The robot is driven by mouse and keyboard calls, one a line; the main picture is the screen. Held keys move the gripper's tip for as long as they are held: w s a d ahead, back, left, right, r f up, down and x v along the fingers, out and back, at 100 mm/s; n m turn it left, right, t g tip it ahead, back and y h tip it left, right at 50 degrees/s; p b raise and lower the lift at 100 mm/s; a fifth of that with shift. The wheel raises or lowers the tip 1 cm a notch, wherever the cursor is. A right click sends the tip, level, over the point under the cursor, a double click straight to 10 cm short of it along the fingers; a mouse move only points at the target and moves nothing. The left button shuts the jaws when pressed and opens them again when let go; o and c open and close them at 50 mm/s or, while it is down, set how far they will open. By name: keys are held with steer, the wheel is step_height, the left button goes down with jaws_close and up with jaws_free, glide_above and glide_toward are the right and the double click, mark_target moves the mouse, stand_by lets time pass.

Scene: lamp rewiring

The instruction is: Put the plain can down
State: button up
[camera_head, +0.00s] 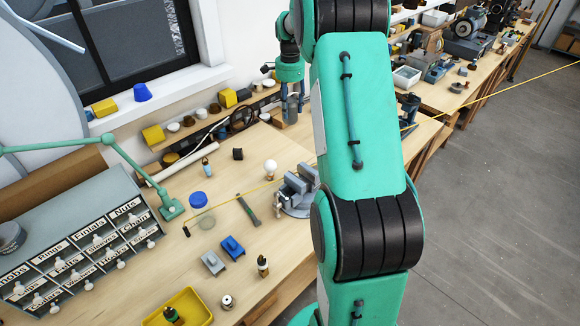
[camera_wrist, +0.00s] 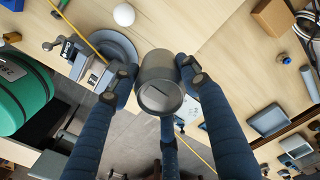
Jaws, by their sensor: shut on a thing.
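The plain can (camera_wrist: 161,84), a grey metal cylinder, sits between the fingers of my gripper (camera_wrist: 158,68) in the wrist view. In the head view my gripper (camera_head: 291,106) points down near the back of the wooden workbench (camera_head: 243,275), beyond the vise.
The vise (camera_head: 298,191) and a white bulb (camera_head: 271,167) stand in front of my gripper. A shelf with pots and yellow blocks (camera_head: 153,134) runs along the wall. A yellow cord (camera_head: 245,190) crosses the bench. A labelled drawer cabinet (camera_head: 85,235) stands left; a yellow tray (camera_head: 190,303) lies nearer.

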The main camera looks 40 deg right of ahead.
step_height(320, 180, down, 13)
steer(key=shift+f, duration=0.15)
steer(key=shift+f, duration=0.1)
steer(key=shift+f, duration=2.4)
steer(key=shift+f, duration=2.5)
steer(key=shift+f, duration=0.1)
steer(key=o, duration=1.3)
